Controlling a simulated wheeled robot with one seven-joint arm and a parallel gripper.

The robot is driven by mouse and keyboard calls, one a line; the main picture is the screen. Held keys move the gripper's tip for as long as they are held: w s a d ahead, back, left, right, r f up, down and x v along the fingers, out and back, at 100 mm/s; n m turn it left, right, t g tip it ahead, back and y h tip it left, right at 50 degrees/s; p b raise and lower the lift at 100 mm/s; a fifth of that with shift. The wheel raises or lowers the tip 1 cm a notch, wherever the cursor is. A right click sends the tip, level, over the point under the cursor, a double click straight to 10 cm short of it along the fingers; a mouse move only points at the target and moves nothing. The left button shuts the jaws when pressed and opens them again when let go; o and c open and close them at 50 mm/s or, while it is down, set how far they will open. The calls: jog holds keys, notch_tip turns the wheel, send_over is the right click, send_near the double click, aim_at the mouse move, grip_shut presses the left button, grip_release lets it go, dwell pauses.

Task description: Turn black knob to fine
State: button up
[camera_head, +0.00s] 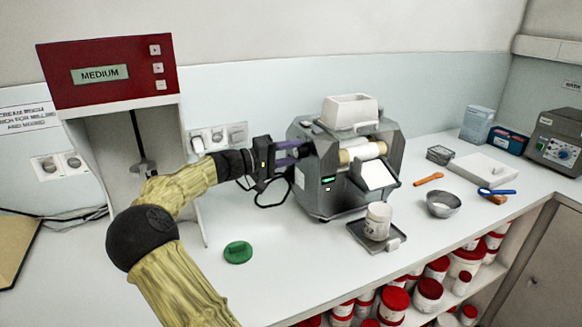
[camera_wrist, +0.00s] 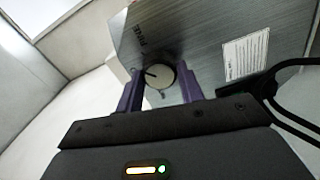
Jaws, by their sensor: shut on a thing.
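The grey mill (camera_head: 345,165) stands on the counter with white rollers and a white hopper on top. My gripper (camera_head: 301,152) reaches its left side with purple fingers; the knob is hidden in the head view. In the wrist view the knob (camera_wrist: 158,76) shows a pale round face with a dark pointer line and a dark edge, on the brushed metal side panel. My gripper (camera_wrist: 160,80) has one finger on each side of the knob and is shut on it. The pointer aims toward the left of the picture.
A red panel (camera_head: 108,72) reads MEDIUM above a stirrer. A green lid (camera_head: 238,252) lies on the counter in front. A white jar (camera_head: 377,221) stands on a tray below the rollers. A metal bowl (camera_head: 443,204) is at right. A black cable hangs near my gripper.

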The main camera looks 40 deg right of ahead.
jog(key=shift+s+d+m+b, duration=0.1)
jog(key=shift+m+b, duration=1.45)
jog(key=shift+m, duration=0.05)
jog(key=o, duration=1)
notch_tip(320, 180, up, 10)
jog(key=shift+r+p, duration=0.1)
jog(key=shift+p, duration=0.65)
